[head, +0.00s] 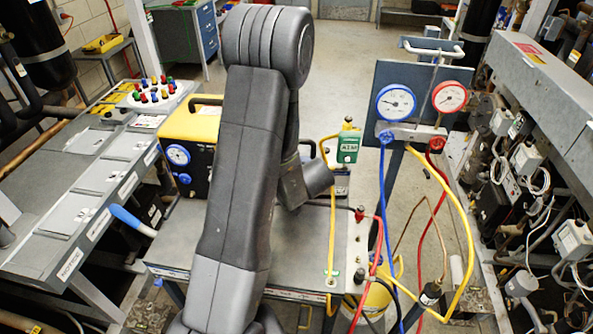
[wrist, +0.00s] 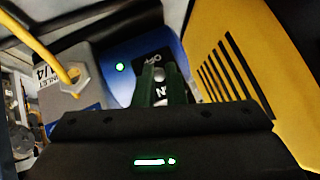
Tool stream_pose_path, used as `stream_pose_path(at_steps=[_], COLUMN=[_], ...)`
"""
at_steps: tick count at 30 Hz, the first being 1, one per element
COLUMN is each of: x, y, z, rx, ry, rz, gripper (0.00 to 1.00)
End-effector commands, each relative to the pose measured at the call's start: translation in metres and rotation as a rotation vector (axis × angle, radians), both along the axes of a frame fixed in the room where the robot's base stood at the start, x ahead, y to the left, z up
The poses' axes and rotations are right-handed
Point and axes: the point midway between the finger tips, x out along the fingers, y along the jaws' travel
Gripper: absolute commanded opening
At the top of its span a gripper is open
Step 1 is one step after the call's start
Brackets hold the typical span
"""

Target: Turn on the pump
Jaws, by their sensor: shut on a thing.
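In the wrist view the pump shows as a blue panel (wrist: 117,52) beside a yellow vented housing (wrist: 232,60). A small green light (wrist: 120,67) glows on the panel. A black switch plate (wrist: 148,62) carries "OFF" and a letter "N" with the rest covered. My gripper (wrist: 159,82) has dark green fingers at this plate, shut on a small silvery toggle switch (wrist: 158,73) between them. The fingers hide part of the plate, so the toggle's tilt is unclear. In the head view my arm hides the gripper and most of the pump.
A yellow hose (wrist: 38,48) enters a metal nut on a grey block left of the panel. In the head view, a gauge manifold (head: 412,132) with blue, red and yellow hoses stands right of my arm. A yellow-and-black machine (head: 190,125) stands on the left.

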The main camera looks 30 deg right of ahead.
Motion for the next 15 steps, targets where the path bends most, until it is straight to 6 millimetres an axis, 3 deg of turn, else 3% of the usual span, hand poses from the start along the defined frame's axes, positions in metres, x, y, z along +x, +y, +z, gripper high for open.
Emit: stream_pose_path(at_steps=[15], x=[0.0003], y=[-0.0014], z=[0.0010], rx=[0.031], ry=[0.048], rz=[-0.002], gripper=[0.00])
